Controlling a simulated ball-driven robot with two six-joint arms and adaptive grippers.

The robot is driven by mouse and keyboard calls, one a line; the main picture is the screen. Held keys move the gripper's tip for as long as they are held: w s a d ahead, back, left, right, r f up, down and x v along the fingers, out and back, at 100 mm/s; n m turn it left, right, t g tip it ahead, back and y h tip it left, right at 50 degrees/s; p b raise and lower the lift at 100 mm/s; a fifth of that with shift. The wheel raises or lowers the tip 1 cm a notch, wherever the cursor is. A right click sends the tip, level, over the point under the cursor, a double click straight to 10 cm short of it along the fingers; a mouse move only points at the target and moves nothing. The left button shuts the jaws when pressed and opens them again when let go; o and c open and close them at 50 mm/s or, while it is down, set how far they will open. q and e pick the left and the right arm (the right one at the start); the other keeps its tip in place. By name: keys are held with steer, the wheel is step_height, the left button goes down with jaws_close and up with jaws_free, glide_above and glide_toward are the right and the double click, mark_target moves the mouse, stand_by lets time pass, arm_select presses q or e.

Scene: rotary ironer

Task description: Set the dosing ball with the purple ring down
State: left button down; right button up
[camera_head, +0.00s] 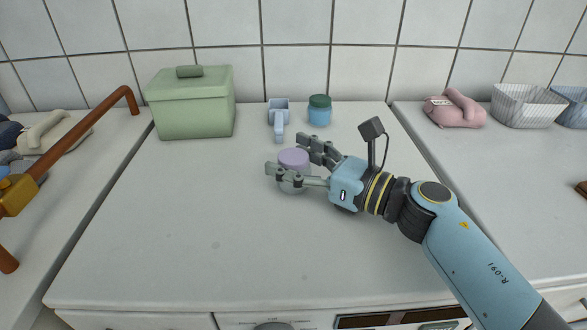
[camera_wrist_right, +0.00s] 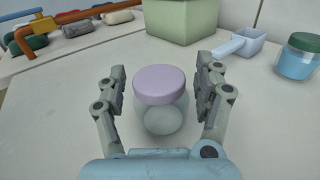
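The dosing ball with the purple ring (camera_head: 293,159) stands upright on the white worktop, just left of my right gripper's palm. In the right wrist view the ball (camera_wrist_right: 160,115) shows a pale, clear round body below a wide lilac top. My right gripper (camera_head: 287,153) is open, with one finger on each side of the ball. In the wrist view a gap shows between the ball and each finger (camera_wrist_right: 162,72). The ball's underside seems to be on the worktop. My left gripper is not in view.
A green lidded box (camera_head: 192,110), a blue scoop (camera_head: 279,112) and a blue jar with a green lid (camera_head: 319,112) stand behind. A pink bundle (camera_head: 455,110) and baskets (camera_head: 525,107) are at right. A brown pipe (camera_head: 75,140) crosses the left. The front worktop is clear.

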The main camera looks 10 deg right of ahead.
steer(key=c, duration=1.1)
steer(key=shift+r, duration=0.1)
steer(key=shift+c, duration=0.2)
